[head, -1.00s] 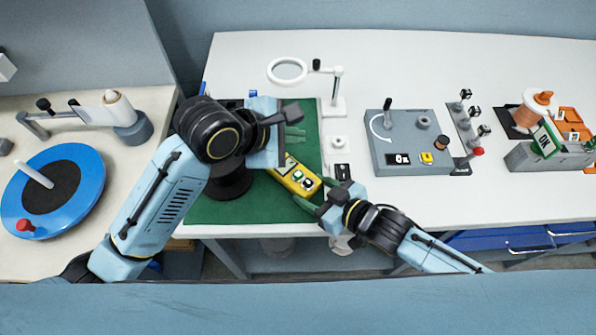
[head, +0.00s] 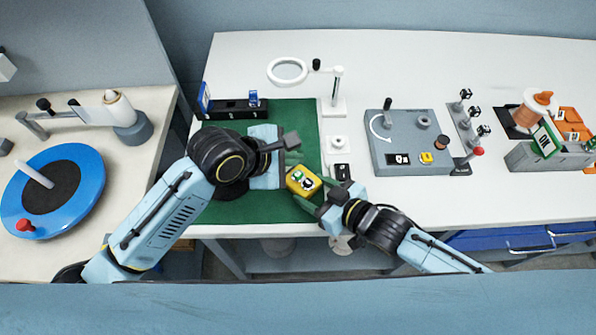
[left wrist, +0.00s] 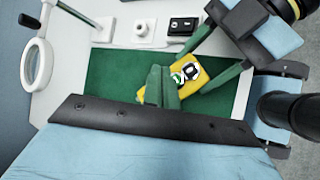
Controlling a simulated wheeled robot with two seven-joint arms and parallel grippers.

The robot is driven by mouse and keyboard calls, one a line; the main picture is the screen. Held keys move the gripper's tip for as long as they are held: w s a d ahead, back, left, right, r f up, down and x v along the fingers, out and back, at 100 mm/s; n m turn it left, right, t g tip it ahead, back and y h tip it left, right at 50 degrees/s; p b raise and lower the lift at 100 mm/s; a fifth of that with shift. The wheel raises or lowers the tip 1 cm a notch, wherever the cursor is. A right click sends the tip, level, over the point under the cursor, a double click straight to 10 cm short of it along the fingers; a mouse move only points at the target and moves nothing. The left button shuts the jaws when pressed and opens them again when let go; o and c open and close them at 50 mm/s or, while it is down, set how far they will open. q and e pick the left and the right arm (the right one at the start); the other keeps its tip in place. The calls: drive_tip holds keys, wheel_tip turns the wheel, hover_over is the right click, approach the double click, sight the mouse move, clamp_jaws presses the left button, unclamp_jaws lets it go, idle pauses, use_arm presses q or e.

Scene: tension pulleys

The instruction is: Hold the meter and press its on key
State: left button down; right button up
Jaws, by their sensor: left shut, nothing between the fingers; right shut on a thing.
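The yellow meter (head: 303,181) is held over the green mat near the table's front edge. It has a pale round dial and dark and white marks on its face, and part of it is hidden behind my left gripper. My right gripper (head: 315,193) is shut on the meter from the front right. My left gripper (head: 294,160) is shut and empty beside the meter's far left part. In the left wrist view its green fingers (left wrist: 161,84) overlap the meter (left wrist: 184,75). I cannot tell whether they touch it.
The green mat (head: 303,112) lies under both grippers. A black rack (head: 233,108) with blue parts stands at its back. A magnifier stand (head: 335,100), a white block with a knob (head: 338,143) and a grey control box (head: 408,150) stand to the right.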

use_arm(q)
drive_tip(key=shift+f, duration=1.5)
idle(0.9)
drive_tip(key=shift+f, duration=0.4)
drive_tip(key=shift+f, duration=0.45)
idle(0.7)
drive_tip(key=shift+r, duration=0.85)
drive_tip(key=shift+r, duration=0.1)
wheel_tip(320, 180, up, 5)
drive_tip(key=shift+f, duration=0.1)
